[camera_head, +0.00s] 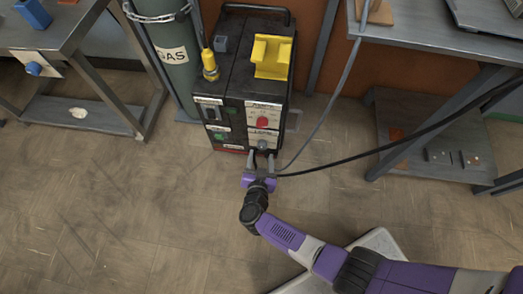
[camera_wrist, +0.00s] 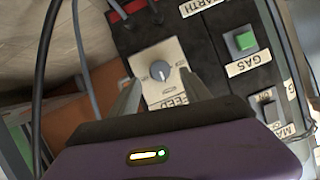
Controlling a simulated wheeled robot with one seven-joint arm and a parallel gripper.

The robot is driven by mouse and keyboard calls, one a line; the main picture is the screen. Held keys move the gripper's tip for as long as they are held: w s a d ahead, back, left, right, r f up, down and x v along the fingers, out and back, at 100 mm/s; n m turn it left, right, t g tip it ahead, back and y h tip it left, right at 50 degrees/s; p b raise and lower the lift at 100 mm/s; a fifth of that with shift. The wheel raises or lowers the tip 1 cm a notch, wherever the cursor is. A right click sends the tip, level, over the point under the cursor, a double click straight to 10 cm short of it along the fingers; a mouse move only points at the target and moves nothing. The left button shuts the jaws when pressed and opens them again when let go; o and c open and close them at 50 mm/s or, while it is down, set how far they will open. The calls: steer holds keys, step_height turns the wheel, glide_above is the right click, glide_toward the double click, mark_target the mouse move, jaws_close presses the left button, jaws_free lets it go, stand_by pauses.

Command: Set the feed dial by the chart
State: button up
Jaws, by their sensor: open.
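The feed dial (camera_wrist: 160,71) is a small grey round knob on a pale plate, with a label reading FEED (camera_wrist: 174,102) beside it in the wrist view. In the head view the dial (camera_head: 262,145) sits low on the front of a black welder box (camera_head: 228,90). My gripper (camera_wrist: 158,78) is open and empty, its two grey fingers on either side of the dial in the picture. I cannot tell whether they touch it. In the head view my gripper (camera_head: 262,158) is at the lower front of the box. The dial's exact setting is too small to read. I cannot make out a chart.
A red knob (camera_head: 263,117) is above the dial. A green button (camera_wrist: 243,41) is beside the GAS label. Cables run from the box's front to the right. A gas cylinder (camera_head: 170,60) stands left; metal tables flank both sides. The front floor is clear.

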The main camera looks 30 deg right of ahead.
mark_target(262, 148)
steer(key=b+x, duration=0.2)
steer(key=x, duration=0.3)
steer(key=shift+s, duration=0.1)
jaws_close()
